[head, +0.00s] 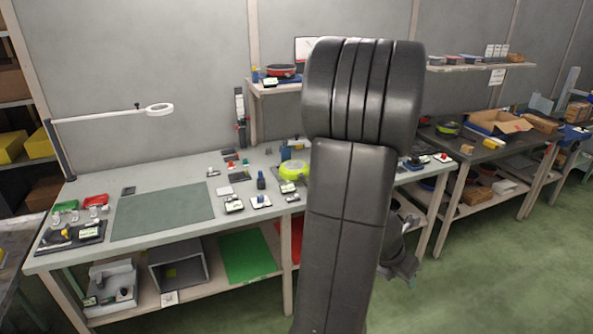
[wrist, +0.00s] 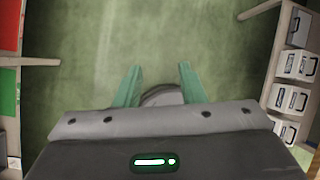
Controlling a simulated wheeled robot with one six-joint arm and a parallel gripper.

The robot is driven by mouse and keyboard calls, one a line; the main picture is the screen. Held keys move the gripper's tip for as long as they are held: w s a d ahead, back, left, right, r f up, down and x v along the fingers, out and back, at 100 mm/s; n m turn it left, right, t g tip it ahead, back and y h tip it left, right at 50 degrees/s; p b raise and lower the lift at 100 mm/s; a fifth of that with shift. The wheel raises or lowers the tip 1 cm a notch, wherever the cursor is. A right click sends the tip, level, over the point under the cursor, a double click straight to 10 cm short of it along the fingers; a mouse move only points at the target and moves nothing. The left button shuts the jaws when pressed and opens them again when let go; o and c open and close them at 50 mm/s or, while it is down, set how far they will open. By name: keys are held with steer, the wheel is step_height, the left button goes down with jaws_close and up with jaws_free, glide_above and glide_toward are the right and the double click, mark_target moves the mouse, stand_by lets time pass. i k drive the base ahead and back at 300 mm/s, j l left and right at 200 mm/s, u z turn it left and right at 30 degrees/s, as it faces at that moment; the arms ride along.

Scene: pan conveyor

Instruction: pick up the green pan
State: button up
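A bright yellow-green round thing (head: 291,170), which looks like the green pan, sits on the grey workbench (head: 145,254) just left of my arm. My arm hides its right part. A second round yellow-green and dark thing (head: 447,128) is on the dark bench at the right; I cannot tell if it is a pan. My gripper (wrist: 160,84) shows in the wrist view with its two teal fingers apart and only green floor beyond them. In the head view the gripper (head: 405,268) hangs low beside the bench, partly hidden by my arm, away from the pan.
An open cardboard box (head: 499,123) is at the right. Floor at the lower right is clear.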

mark_target(291, 169)
steer(key=i+u, duration=0.15)
steer(key=u, duration=0.3)
steer(key=i+l+u, duration=0.1)
steer(key=u, duration=0.35)
steer(key=i+l+u, duration=0.1)
steer(key=l+u, duration=0.15)
steer(key=u, duration=0.25)
steer(key=i+l+u, duration=0.1)
steer(key=l, duration=0.3)
steer(key=i+l+u, duration=0.1)
steer(key=l, duration=0.3)
steer(key=i+l+u, duration=0.1)
steer(key=l, duration=0.35)
steer(key=i+l+u, duration=0.15)
steer(key=l, duration=0.3)
steer(key=i+l+u, duration=0.1)
steer(key=l, duration=0.3)
